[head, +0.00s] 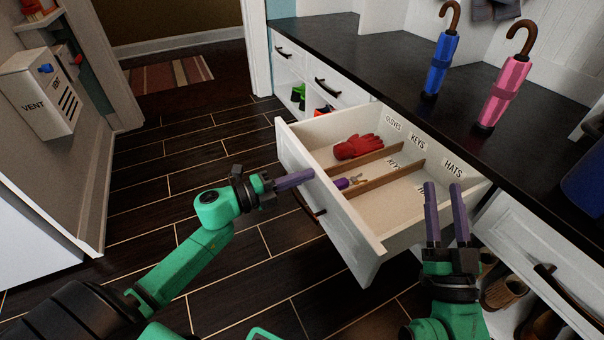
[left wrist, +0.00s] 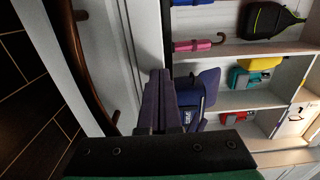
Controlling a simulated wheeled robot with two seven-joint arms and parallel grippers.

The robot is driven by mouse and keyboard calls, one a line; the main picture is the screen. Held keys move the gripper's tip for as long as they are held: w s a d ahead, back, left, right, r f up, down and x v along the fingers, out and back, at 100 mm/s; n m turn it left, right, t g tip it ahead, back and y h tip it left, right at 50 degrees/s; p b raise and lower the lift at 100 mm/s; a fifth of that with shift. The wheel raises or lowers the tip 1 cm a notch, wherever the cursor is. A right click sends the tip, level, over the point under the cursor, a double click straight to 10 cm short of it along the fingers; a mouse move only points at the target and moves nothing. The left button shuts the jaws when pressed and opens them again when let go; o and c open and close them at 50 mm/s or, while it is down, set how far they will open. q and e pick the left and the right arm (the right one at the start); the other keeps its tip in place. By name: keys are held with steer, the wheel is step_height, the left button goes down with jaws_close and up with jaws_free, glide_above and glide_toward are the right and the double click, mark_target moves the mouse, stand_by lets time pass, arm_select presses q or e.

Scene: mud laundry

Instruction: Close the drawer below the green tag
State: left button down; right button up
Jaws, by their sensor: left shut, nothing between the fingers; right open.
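A white drawer (head: 366,238) stands pulled out from the dark-topped cabinet in the head view. Its compartments carry the words gloves, keys and hats; red gloves (head: 358,147) and keys (head: 355,180) lie inside. Its dark curved handle (head: 309,204) also shows in the left wrist view (left wrist: 90,70). My right gripper (head: 442,186) is open and empty, over the drawer's right side. I cannot make out a green tag.
A blue umbrella (head: 438,65) and a pink umbrella (head: 504,92) stand on the black countertop (head: 390,62). Shut drawers with dark handles flank the open one, and shoes (head: 503,291) sit below at right. The dark tiled floor (head: 240,265) in front is clear. A vent box (head: 40,95) is at left.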

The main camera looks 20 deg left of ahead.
steer(key=shift+r, duration=0.25)
